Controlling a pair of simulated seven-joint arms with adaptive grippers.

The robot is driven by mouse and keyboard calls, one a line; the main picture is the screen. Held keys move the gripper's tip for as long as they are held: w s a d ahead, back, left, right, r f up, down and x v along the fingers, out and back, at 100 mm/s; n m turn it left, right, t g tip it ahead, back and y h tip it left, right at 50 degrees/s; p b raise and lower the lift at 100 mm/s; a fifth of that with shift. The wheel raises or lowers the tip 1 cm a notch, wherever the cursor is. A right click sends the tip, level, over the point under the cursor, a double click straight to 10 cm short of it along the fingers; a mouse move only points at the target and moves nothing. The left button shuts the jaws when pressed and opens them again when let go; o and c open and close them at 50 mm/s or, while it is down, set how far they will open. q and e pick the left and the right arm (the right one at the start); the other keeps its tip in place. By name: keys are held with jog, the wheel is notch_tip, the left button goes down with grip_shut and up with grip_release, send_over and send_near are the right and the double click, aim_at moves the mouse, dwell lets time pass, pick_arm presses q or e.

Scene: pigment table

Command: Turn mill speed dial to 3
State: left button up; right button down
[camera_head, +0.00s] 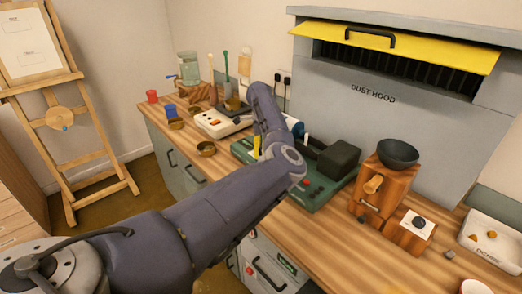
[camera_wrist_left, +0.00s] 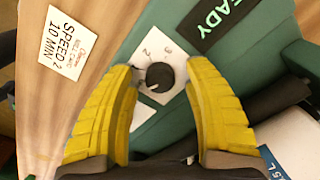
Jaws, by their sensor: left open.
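The speed dial (camera_wrist_left: 160,76) is a black knob on a white plate with printed numbers, 2 and 3 among them, in the left wrist view. It sits on the green machine (camera_head: 316,192). I cannot tell surely which number its pointer marks. My left gripper (camera_wrist_left: 158,70) has yellow fingers spread open, one on each side of the dial, with visible gaps to the knob. In the head view the left gripper (camera_head: 257,146) is mostly hidden behind my arm, at the machine's left part; the dial is hidden there. My right gripper is not in view.
A card (camera_wrist_left: 70,48) reading "Speed 2 10 min" lies on the wood beside the machine. A "READY" sign (camera_wrist_left: 215,20) is near the dial. A wooden grinder (camera_head: 385,192) with a black bowl stands right.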

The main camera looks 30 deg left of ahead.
pick_arm(q)
jog(key=shift+c, duration=0.2)
grip_shut()
